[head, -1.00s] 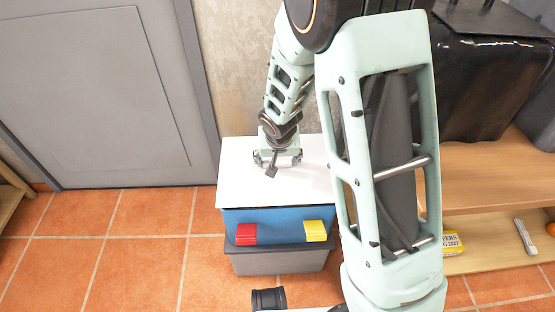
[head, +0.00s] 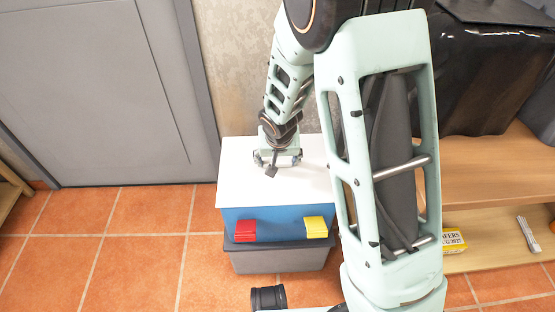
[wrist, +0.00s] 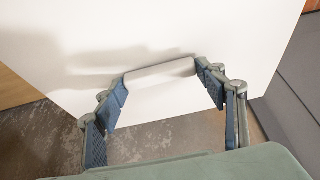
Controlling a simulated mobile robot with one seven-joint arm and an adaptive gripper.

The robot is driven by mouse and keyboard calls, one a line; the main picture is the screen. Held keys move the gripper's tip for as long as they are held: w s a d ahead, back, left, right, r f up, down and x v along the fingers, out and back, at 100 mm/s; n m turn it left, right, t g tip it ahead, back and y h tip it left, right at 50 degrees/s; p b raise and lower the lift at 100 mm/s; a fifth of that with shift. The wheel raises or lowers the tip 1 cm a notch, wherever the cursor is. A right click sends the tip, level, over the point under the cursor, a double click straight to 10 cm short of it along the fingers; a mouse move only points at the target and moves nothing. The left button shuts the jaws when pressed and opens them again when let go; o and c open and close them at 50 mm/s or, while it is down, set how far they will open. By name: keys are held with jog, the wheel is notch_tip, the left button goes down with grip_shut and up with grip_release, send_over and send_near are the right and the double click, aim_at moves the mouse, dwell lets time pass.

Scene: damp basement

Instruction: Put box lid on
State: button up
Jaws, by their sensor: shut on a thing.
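The white flat lid (head: 245,180) covers the top of a blue box (head: 270,217) with a red latch (head: 246,231) and a yellow latch (head: 316,227) on its front. The lid looks level and nearly lined up with the box; I cannot tell whether it touches the rim all round. My gripper (head: 279,162) is over the lid's back half. In the wrist view its blue-padded fingers (wrist: 165,88) are at the two ends of the lid's white handle (wrist: 160,73), shut on it. The box's inside is hidden, and my arm covers the lid's right part.
The blue box stands on a dark grey bin (head: 280,259) on the orange tiled floor. A grey door (head: 90,90) is at the left. A wooden shelf (head: 480,180) with a black covered object (head: 485,85) is at the right. Floor left of the box is clear.

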jog(key=shift+f, duration=0.15)
jog(key=o, duration=1.5)
